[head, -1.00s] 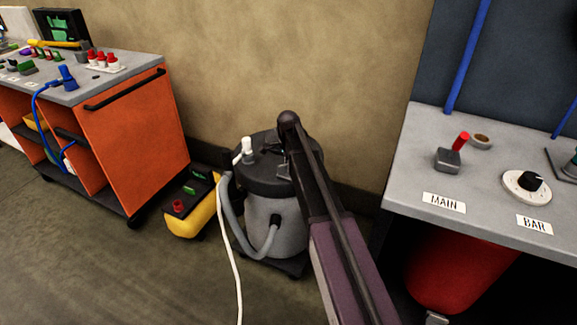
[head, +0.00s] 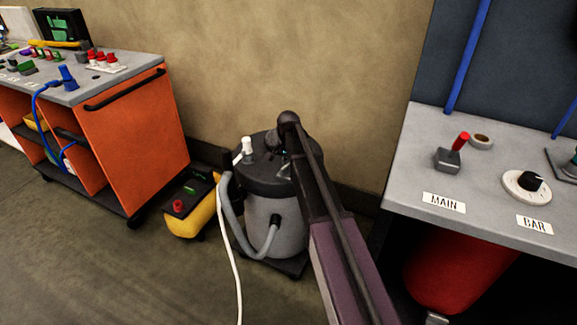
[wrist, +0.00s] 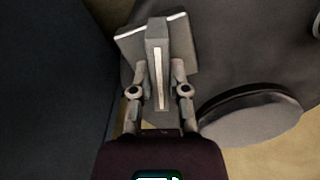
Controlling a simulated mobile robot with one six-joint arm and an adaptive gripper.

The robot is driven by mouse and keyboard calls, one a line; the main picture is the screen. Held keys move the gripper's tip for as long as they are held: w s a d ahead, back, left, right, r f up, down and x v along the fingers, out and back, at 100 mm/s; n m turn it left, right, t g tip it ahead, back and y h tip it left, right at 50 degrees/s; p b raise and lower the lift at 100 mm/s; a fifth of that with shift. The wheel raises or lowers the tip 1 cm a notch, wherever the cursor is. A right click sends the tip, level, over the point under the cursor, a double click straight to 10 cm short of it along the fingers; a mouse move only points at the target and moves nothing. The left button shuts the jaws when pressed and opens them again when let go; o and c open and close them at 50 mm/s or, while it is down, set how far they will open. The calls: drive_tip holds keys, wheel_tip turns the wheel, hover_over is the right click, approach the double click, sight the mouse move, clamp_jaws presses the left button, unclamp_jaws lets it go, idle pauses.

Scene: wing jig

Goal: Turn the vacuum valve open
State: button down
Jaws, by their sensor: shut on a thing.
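The vacuum is a grey drum (head: 262,222) with a dark lid (head: 262,178), standing on the floor by the wall. In the wrist view, the valve handle (wrist: 158,62) is a grey bar with a white stripe, rising from the dark lid (wrist: 228,60). My gripper (wrist: 159,75) is shut on this bar, one finger on each side. A flat grey plate (wrist: 184,42) shows behind the handle and fingers, lying at a tilt to the bar. In the head view my arm covers most of the handle and the fingertips.
A white-topped fitting (head: 247,146) and grey hose (head: 234,222) are at the vacuum's left. A yellow box (head: 187,220) and orange cart (head: 130,140) stand farther left. The bench (head: 480,190) at right carries a red-handled MAIN lever (head: 452,152) and BAR dial (head: 527,186).

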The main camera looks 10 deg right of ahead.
drive_tip(key=shift+s+n, duration=0.1)
drive_tip(key=shift+n, duration=1.5)
drive_tip(key=c, duration=0.6)
unclamp_jaws()
drive_tip(key=shift+m, duration=0.4)
